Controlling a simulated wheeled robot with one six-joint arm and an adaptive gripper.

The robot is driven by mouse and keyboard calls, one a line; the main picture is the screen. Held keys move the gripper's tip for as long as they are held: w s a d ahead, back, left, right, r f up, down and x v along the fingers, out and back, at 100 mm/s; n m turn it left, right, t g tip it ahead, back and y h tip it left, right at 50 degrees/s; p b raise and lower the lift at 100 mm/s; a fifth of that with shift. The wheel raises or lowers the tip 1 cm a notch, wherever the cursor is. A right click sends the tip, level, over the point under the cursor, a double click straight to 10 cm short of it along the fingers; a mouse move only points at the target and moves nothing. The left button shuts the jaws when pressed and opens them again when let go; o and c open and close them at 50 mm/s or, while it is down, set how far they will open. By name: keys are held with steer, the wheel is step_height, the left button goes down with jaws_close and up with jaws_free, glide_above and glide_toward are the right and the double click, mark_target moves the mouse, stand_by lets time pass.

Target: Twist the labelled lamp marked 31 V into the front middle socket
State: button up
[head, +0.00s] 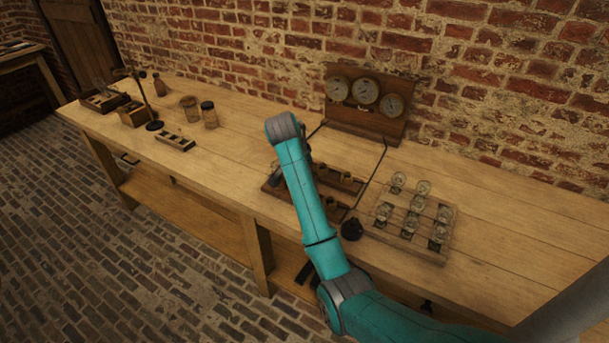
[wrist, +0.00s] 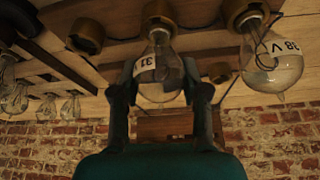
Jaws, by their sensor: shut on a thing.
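The lamp marked 31 (wrist: 160,84) is a clear glass bulb with a white label, held between the two fingers of my gripper (wrist: 160,66) in the wrist view. Its neck meets the brass middle socket (wrist: 159,12) of the nearer row; how deep it sits I cannot tell. To its right in that view a lamp marked 38 V (wrist: 273,66) stands in another brass socket (wrist: 243,10). An empty brass socket (wrist: 87,36) is to its left.
A wooden rack (head: 431,256) of several clear lamps stands right of the socket board, with a dark round object (head: 352,229) between them. A panel of three dials (head: 366,105) stands behind. Jars (head: 209,114) and small trays are at the left. The bench's right end is clear.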

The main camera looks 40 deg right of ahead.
steer(key=o, duration=1.1)
steer(key=shift+f, duration=0.1)
steer(key=shift+o, duration=0.2)
steer(key=n+t, duration=0.1)
steer(key=n, duration=0.2)
steer(key=shift+w+a+n+t+y, duration=0.1)
steer(key=shift+n+t+y, duration=0.3)
steer(key=shift+n, duration=0.8)
steer(key=shift+w+n+t+y, duration=0.1)
steer(key=shift+n+t+y, duration=0.25)
steer(key=shift+n, duration=0.85)
steer(key=c, duration=1)
steer(key=m+g, duration=0.1)
steer(key=m, duration=0.2)
steer(key=m+g+h, duration=0.1)
steer(key=m, duration=0.1)
steer(key=shift+s+m, duration=0.2)
steer(key=shift+m, duration=0.2)
